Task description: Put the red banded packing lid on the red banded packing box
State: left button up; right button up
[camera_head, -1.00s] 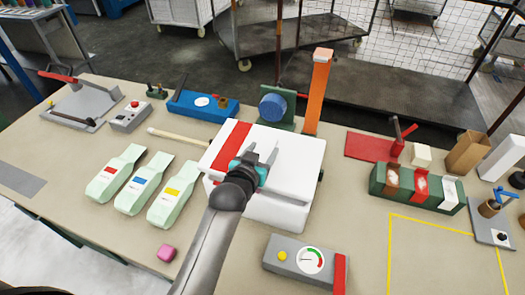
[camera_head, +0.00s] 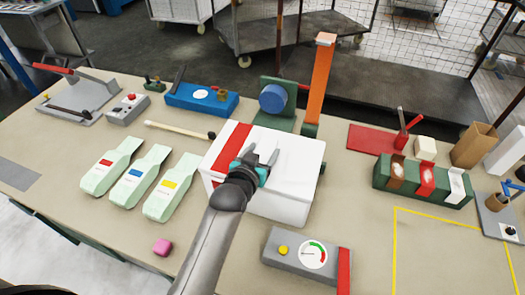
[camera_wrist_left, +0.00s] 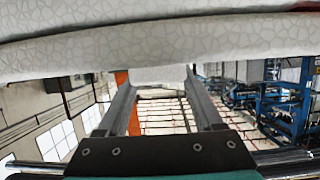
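The white red banded packing lid (camera_head: 296,160) lies in the middle of the table, with a red stripe across its left part. The white red banded packing box (camera_head: 281,207) is directly under it; I see little gap between them from above. My left gripper (camera_head: 262,156) is over the lid's top. In the left wrist view its fingers (camera_wrist_left: 160,78) stand apart with a white raised part of the lid (camera_wrist_left: 165,74) between their tips. White foam edges (camera_wrist_left: 150,45) fill the top of that view. My right gripper is not in view.
A grey gauge unit (camera_head: 300,254) sits close in front. A green press (camera_head: 274,103) and an orange post (camera_head: 319,85) stand behind. A yellow-outlined area (camera_head: 450,250) at right is clear.

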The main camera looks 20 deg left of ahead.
pick_arm(q)
jog(key=o, duration=0.4)
jog(key=v, duration=1.5)
jog(key=shift+s+p, duration=0.1)
jog(key=shift+p, duration=0.2)
